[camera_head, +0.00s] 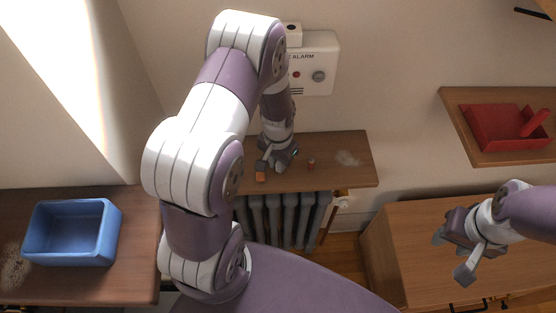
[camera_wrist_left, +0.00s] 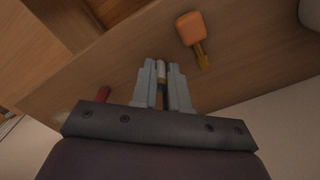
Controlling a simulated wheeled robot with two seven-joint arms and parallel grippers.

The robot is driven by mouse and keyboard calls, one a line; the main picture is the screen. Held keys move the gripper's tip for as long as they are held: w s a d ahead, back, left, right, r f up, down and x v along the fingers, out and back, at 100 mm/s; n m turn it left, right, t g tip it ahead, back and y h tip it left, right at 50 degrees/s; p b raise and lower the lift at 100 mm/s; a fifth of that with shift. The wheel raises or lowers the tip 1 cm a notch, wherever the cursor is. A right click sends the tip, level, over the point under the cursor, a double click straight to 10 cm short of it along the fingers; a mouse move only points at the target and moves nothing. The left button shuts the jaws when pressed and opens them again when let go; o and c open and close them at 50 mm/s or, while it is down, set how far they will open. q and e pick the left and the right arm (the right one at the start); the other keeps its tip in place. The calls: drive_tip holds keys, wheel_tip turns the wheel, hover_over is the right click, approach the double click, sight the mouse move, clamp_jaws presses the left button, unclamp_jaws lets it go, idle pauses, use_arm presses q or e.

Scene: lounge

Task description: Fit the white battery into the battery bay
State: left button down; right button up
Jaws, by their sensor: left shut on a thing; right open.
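My left gripper (camera_head: 274,162) points down over the wooden shelf above the radiator. In the left wrist view its fingers (camera_wrist_left: 166,86) are shut on a small pale piece with a tan end, seemingly the white battery (camera_wrist_left: 162,72); the fingers hide most of it. It cannot be made out in the head view. A white alarm box (camera_head: 318,66) is on the wall behind my left arm, which covers its left part. A small white block with a dark round opening (camera_head: 293,30) sits at its top; I cannot tell whether this is the battery bay. My right gripper (camera_head: 453,254) is open and empty at the right.
An orange item with a yellow end (camera_wrist_left: 191,28) lies on the shelf (camera_head: 330,178) near my left gripper. A small red item (camera_head: 311,163) stands right of it. A blue bin (camera_head: 72,232) is at left, a red dustpan (camera_head: 505,128) on the right shelf. The right cabinet top is largely clear.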

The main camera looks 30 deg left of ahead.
use_arm(q)
drive_tip(key=shift+f, duration=0.15)
drive_tip(key=c, duration=1.1)
unclamp_jaws()
drive_tip(key=shift+r, duration=0.35)
wheel_tip(320, 180, up, 12)
drive_tip(key=b, duration=0.1)
drive_tip(key=shift+n+t, duration=0.7)
drive_tip(key=s+d, duration=0.2)
drive_tip(key=s, duration=0.1)
drive_tip(key=s+d+r, duration=0.1)
drive_tip(key=s, duration=0.2)
drive_tip(key=s+d+r, duration=0.1)
drive_tip(key=s+d, duration=0.1)
drive_tip(key=s, duration=0.1)
drive_tip(key=shift+s+d+r, duration=0.15)
drive_tip(key=shift+d+r, duration=0.1)
drive_tip(key=shift+d, duration=0.05)
drive_tip(key=shift+w+a+f, duration=0.1)
drive_tip(key=shift+w+a, duration=0.05)
drive_tip(key=shift+w, duration=0.1)
drive_tip(key=shift+c, duration=0.3)
